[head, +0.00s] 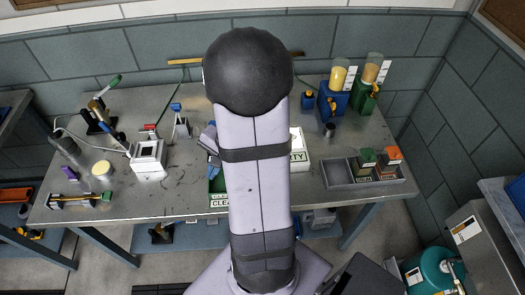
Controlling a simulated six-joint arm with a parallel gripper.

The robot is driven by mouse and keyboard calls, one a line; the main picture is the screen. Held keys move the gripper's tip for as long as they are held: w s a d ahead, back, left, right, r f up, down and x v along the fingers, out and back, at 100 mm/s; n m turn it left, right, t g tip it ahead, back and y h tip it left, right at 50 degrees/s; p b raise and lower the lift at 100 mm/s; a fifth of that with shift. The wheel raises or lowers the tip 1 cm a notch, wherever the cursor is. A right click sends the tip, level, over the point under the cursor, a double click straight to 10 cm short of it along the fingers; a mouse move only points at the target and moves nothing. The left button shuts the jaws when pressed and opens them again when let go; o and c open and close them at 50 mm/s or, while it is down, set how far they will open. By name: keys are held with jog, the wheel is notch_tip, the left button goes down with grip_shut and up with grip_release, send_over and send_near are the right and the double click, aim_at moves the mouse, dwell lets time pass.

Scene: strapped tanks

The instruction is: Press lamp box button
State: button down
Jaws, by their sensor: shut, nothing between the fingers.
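A white box (149,161) with a dark square opening on top and a small red part at its back stands on the left half of the metal table. It may be the lamp box, but I cannot make out a button on it. My arm rises through the middle of the head view and covers the centre of the table. A small grey-purple part of my arm shows just left of the upper link. My gripper is hidden behind the arm, so its place relative to the box cannot be seen.
The metal table (350,140) is bare around the white box's right side. Left are a tool stand (98,121) and yellow disc (102,168). Right are blue (333,100) and green (364,96) dispensers and a grey tray (338,175). A green "CLEAN" bin (218,201) is partly hidden.

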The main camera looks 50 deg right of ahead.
jog(key=s+d+r+m+t+h, duration=0.1)
jog(key=d+m+t, duration=0.1)
jog(key=d+m, duration=0.4)
jog(key=s+d+r+m+t+h, duration=0.1)
jog(key=d+m, duration=0.5)
jog(key=d, duration=0.7)
jog(key=shift+s+d+r+t+h, duration=0.15)
jog(key=shift+s+d+t+h, duration=0.4)
jog(key=shift+t, duration=0.65)
jog(key=shift+a, duration=0.15)
notch_tip(320, 180, down, 7)
jog(key=b, duration=0.5)
jog(key=shift+f+b, duration=0.95)
jog(key=shift+b, duration=0.1)
jog(key=shift+f+b, duration=0.9)
jog(key=shift+b, duration=0.3)
jog(key=shift+r, duration=0.1)
dwell(0.3)
jog(key=shift+r+p, duration=0.65)
jog(key=shift+r, duration=0.2)
